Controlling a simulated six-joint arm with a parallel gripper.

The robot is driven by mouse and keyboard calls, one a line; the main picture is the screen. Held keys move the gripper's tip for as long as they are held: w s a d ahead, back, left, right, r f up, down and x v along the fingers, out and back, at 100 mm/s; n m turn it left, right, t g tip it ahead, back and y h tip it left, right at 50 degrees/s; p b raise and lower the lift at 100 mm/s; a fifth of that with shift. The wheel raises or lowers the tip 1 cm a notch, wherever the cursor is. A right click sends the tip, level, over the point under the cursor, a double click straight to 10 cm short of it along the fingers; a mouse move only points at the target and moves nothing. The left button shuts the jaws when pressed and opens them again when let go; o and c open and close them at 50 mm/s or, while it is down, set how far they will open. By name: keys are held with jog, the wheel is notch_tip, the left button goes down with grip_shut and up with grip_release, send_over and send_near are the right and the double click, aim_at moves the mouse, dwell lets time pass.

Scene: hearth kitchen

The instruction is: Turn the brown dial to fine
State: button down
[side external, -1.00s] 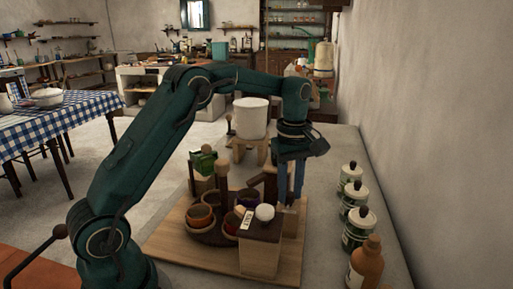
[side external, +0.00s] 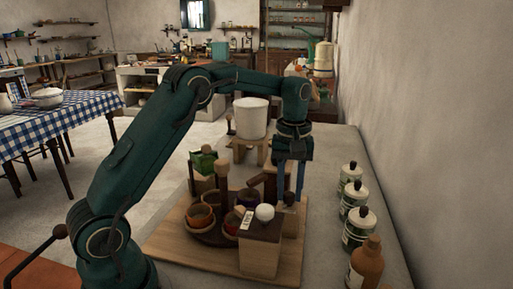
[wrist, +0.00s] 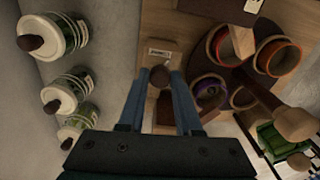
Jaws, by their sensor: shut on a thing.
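The brown dial (wrist: 160,76) is a small round knob on a wooden block, seen in the wrist view between my fingertips. My gripper (wrist: 160,84) points down with its two blue fingers shut on the dial, one on each side. A pale label (wrist: 158,54) lies just beyond the dial; its writing is too small to read, so I cannot tell the dial's setting. In the side view my gripper (side external: 290,203) is at the right part of the wooden board (side external: 175,243), and the dial is mostly hidden by the fingers.
Left of my gripper stands a dark round tray (side external: 213,237) with several cups. A wooden box (side external: 260,257) with a white knob (side external: 264,212) stands in front. A white canister (side external: 251,118) is behind. Several lidded jars (side external: 355,228) and a brown bottle (side external: 366,262) line the right, near the wall.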

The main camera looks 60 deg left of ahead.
aim_at(289, 193)
jog(key=m, duration=0.6)
jog(key=shift+a, duration=0.1)
jog(key=m, duration=0.6)
dwell(0.5)
jog(key=c, duration=0.6)
grip_release()
jog(key=shift+r, duration=0.1)
jog(key=shift+r, duration=2.5)
